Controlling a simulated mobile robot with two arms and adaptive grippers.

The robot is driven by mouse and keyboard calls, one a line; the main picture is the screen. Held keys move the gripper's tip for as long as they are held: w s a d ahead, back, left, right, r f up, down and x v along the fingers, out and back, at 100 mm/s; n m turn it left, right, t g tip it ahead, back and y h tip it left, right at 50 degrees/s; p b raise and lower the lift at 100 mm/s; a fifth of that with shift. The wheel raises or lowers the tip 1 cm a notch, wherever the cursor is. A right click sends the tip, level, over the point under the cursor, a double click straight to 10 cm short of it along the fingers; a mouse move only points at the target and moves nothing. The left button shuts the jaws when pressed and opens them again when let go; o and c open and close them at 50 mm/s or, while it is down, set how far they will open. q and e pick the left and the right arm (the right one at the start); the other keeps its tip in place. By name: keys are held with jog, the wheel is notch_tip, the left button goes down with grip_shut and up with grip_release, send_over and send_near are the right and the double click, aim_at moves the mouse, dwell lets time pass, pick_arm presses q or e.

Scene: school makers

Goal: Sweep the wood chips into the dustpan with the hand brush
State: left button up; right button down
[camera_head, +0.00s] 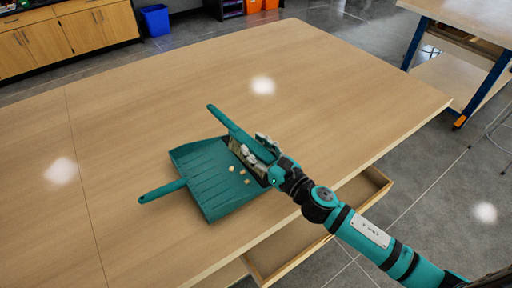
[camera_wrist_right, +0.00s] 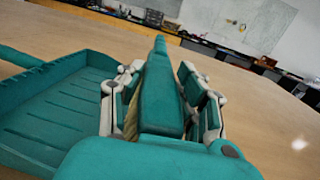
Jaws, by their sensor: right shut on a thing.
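The teal dustpan (camera_head: 205,175) lies flat on the wooden table, its handle pointing left. It also shows at the left of the right wrist view (camera_wrist_right: 70,115). A few small pale wood chips (camera_head: 243,172) lie within the dustpan's right part, near its open edge. The teal hand brush (camera_head: 228,120) has tan bristles, partly hidden, over the dustpan's right edge. My right gripper (camera_head: 256,148) is shut on the brush. In the right wrist view the gripper's fingers (camera_wrist_right: 165,105) stand on both sides of the brush. My left gripper is out of view.
The table top (camera_head: 330,80) is clear around the dustpan. An open drawer (camera_head: 310,240) juts from the table's front edge, below my right arm. Another table (camera_head: 470,20) stands at the upper right. A blue bin (camera_head: 155,20) is on the floor behind.

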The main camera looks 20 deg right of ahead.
jog(key=shift+r, duration=0.1)
dwell(0.4)
notch_tip(320, 180, up, 5)
jog(key=p, duration=0.5)
dwell(0.3)
